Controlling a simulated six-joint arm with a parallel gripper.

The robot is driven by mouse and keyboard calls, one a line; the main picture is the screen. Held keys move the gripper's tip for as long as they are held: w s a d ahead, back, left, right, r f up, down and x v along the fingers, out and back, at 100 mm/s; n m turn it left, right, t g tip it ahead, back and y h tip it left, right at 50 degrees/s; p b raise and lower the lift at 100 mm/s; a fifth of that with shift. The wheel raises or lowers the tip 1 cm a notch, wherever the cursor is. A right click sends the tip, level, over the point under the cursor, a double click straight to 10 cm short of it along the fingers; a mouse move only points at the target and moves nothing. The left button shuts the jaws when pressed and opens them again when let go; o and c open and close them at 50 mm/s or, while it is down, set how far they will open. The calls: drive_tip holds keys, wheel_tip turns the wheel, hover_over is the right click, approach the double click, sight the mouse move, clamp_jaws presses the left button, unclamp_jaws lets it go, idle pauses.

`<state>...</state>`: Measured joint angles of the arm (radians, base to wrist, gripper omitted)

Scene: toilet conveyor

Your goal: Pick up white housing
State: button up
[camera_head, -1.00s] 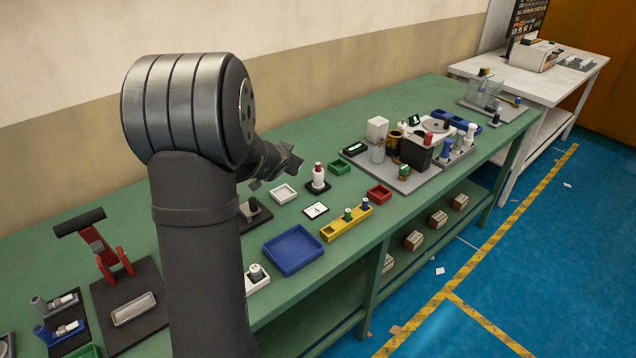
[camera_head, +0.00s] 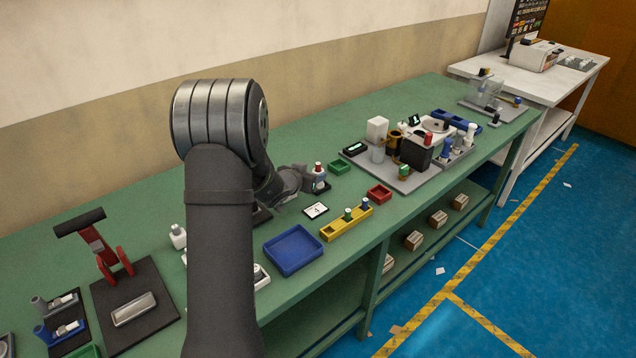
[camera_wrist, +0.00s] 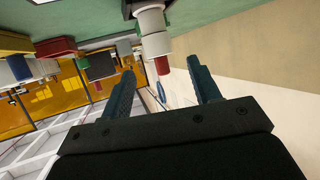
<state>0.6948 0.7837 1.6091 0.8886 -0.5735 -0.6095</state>
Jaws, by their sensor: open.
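A white stepped cylinder with a red top, likely the white housing (camera_head: 319,174), stands upright on a dark base on the green bench in the head view. The wrist view is upside down. There the white cylinder (camera_wrist: 153,22) hangs from the top edge, and its red end (camera_wrist: 162,65) points down between the fingertips. In the wrist view my gripper (camera_wrist: 164,80) is open, with nothing between the fingers that I can see as held. Any contact with the cylinder cannot be told.
A green bin (camera_head: 339,167), a red bin (camera_head: 379,194), a card marked 4 (camera_head: 316,210) and a yellow holder (camera_head: 346,224) are nearby. A blue tray (camera_head: 292,251) lies toward the front. A grey board (camera_head: 404,184) with several parts is to the right.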

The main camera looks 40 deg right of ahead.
sight(317, 171)
drive_tip(key=x, duration=0.2)
drive_tip(key=shift+w+d+f, duration=0.15)
drive_tip(key=shift+d, duration=0.1)
drive_tip(key=shift+f+x, duration=0.15)
drive_tip(key=shift+x, duration=1.15)
drive_tip(key=shift+f+x, duration=0.15)
drive_tip(key=shift+x, duration=1.15)
drive_tip(key=shift+a, duration=0.15)
drive_tip(key=shift+c, duration=0.3)
drive_tip(key=c, duration=1.1)
